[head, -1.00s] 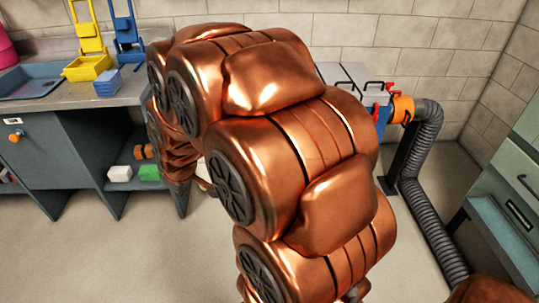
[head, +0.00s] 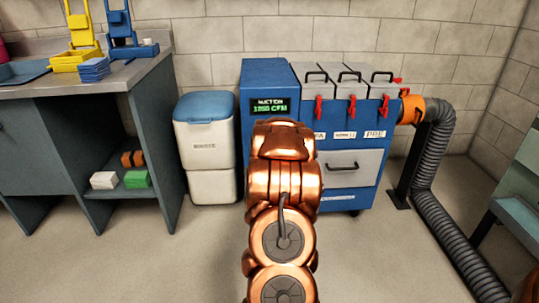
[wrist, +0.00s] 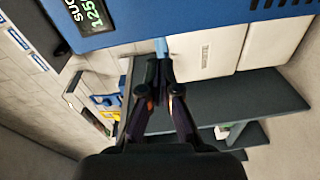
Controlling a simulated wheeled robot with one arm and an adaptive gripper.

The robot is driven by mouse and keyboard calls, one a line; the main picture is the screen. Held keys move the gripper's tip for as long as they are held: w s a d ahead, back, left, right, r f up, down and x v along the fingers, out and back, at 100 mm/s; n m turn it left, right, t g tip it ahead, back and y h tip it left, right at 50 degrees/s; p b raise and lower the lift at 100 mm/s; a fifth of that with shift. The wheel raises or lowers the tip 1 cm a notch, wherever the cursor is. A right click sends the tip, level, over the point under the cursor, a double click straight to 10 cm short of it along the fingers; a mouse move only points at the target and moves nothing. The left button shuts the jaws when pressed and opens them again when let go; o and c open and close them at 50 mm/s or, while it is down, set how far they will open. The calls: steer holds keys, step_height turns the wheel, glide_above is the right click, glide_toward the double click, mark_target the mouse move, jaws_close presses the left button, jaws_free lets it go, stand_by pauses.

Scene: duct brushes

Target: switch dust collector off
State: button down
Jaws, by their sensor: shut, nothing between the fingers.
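The dust collector (head: 262,76) is a blue cabinet against the back wall. Its lit green display (head: 268,107) reads suction 1250 CFM, and part of that display (wrist: 88,12) shows at the upper left of the wrist view. Grey lidded compartments with red latches sit on its right part. My copper arm hides the lower left of its front, and no switch can be made out. My gripper (wrist: 163,88) is shut and empty in the wrist view, below the blue cabinet edge (wrist: 200,18). In the head view my arm hides the gripper.
A white bin with a blue lid (head: 205,120) stands left of the collector. A grey workbench (head: 90,88) with blue trays is further left. An orange clamp (head: 412,108) joins a grey hose (head: 430,160) on the right. Floor at the lower left is clear.

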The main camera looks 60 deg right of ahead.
steer(key=s+d+f+h+b, duration=0.2)
steer(key=s+d+f, duration=0.1)
steer(key=s+d, duration=0.1)
steer(key=shift+s+d+f+h, duration=0.15)
steer(key=shift+s+h, duration=0.15)
steer(key=shift+w+n, duration=0.1)
steer(key=shift+n, duration=0.2)
steer(key=b+x, duration=0.4)
steer(key=x, duration=0.9)
steer(key=shift+w+d+b, duration=0.2)
steer(key=shift+d+b, duration=0.1)
steer(key=shift+d, duration=0.05)
